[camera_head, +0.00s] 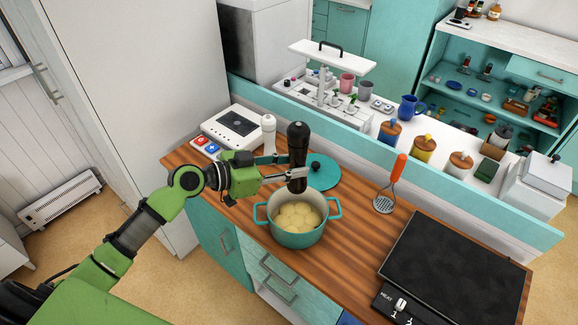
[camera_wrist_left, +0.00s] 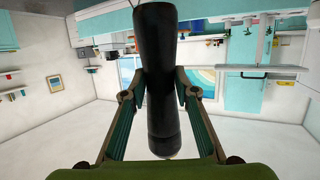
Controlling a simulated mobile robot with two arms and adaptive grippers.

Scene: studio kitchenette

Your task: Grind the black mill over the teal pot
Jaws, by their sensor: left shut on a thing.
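The black mill (camera_head: 298,150) is upright in my left gripper (camera_head: 290,178), which is shut around its lower part. In the left wrist view the mill (camera_wrist_left: 158,80) stands between the two fingers of my left gripper (camera_wrist_left: 160,100). The teal pot (camera_head: 299,237) is on the wooden counter with round pale yellow pieces in it. The mill's lower end is above the pot's back rim area; the exact height is hard to tell. My right gripper is not in view.
A teal lid (camera_head: 322,172) lies behind the pot. A white mill (camera_head: 268,134) stands behind my gripper. A black hob (camera_head: 455,268) is at the right. The counter (camera_head: 355,240) between pot and hob is clear.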

